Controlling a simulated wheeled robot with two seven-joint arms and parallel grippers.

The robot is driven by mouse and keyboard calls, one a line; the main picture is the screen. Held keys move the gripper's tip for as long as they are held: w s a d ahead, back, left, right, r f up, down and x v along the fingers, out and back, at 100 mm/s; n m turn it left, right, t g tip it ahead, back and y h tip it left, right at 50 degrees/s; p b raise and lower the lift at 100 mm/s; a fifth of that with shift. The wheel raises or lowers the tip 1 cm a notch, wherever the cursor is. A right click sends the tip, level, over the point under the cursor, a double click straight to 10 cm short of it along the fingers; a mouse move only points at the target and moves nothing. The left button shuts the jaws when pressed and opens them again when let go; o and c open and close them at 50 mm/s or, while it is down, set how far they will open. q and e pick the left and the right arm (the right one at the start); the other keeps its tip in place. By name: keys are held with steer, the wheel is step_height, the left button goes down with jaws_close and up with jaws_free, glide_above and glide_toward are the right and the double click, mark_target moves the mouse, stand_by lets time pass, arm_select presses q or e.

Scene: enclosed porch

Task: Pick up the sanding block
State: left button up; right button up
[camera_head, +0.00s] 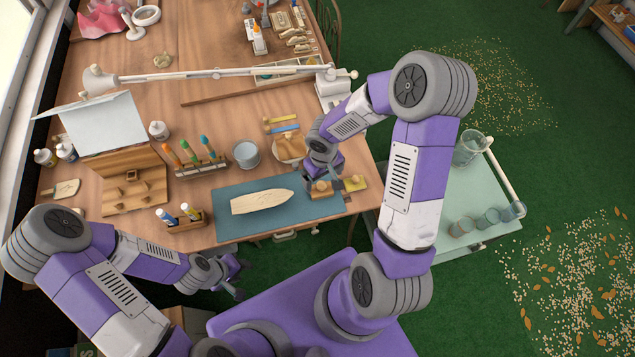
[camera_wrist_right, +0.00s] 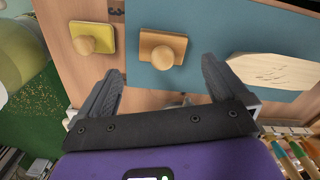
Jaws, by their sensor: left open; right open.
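Two knobbed blocks lie side by side near the table's front right corner. One is an orange-brown wooden block (camera_head: 320,189) with a round knob, on the blue-green mat (camera_head: 232,227). The other has a yellow base (camera_head: 356,183) and sits beside the mat. I cannot tell for certain which is the sanding block. My right gripper (camera_head: 324,184) is open and empty above the brown block. In the right wrist view the brown block (camera_wrist_right: 174,53) lies just beyond the open fingertips, and the yellow one (camera_wrist_right: 78,38) lies left of them. My left gripper (camera_head: 238,278) is open below the table's front edge.
A pale boat-shaped board (camera_head: 262,202) lies on the mat. A round wooden piece (camera_head: 290,148), a cup (camera_head: 246,154) and a rack of coloured-handled tools (camera_head: 197,167) stand behind. A green-topped cart (camera_head: 440,195) with glasses stands at right.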

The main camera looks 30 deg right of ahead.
mark_target(322, 185)
step_height(322, 185, down, 6)
steer(key=shift+s+a+r+b, duration=0.1)
steer(key=shift+b, duration=0.6)
steer(key=c, duration=0.9)
